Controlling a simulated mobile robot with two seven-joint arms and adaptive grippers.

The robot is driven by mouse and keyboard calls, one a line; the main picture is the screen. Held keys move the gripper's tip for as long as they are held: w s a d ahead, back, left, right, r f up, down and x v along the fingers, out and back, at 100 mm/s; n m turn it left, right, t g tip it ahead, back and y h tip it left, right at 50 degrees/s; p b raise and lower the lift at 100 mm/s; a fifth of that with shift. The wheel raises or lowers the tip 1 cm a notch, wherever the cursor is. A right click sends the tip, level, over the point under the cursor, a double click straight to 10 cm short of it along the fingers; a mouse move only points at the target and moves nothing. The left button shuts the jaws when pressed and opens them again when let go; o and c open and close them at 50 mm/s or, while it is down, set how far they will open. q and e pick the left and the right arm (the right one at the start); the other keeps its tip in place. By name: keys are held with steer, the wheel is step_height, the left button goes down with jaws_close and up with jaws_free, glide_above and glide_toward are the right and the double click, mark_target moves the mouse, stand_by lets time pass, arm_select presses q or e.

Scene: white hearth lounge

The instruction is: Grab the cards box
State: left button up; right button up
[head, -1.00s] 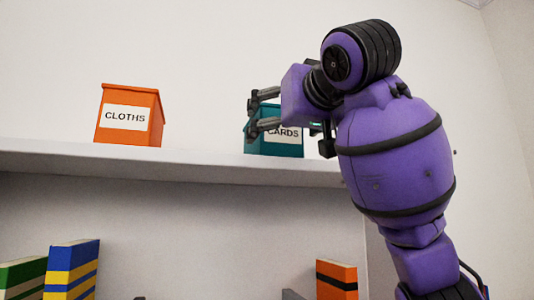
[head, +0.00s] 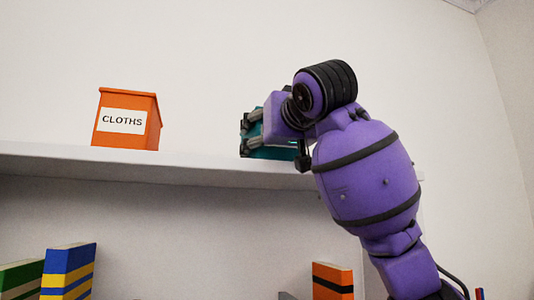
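The teal cards box (head: 262,152) stands on the white shelf, right of the middle of the head view. Its label is now hidden behind my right gripper and wrist. My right gripper (head: 249,132) is at the box, with its fingers apart, one above the other, in front of the box's left part. I cannot tell whether the fingers touch the box. My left gripper is out of view.
The white shelf (head: 190,168) runs across the view. An orange box labelled CLOTHS (head: 126,120) stands on it at the left, with free shelf between the two boxes. Books, among them a blue and yellow one (head: 68,272), stand below.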

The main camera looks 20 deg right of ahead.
steer(key=c, duration=0.8)
steer(key=shift+r, duration=0.15)
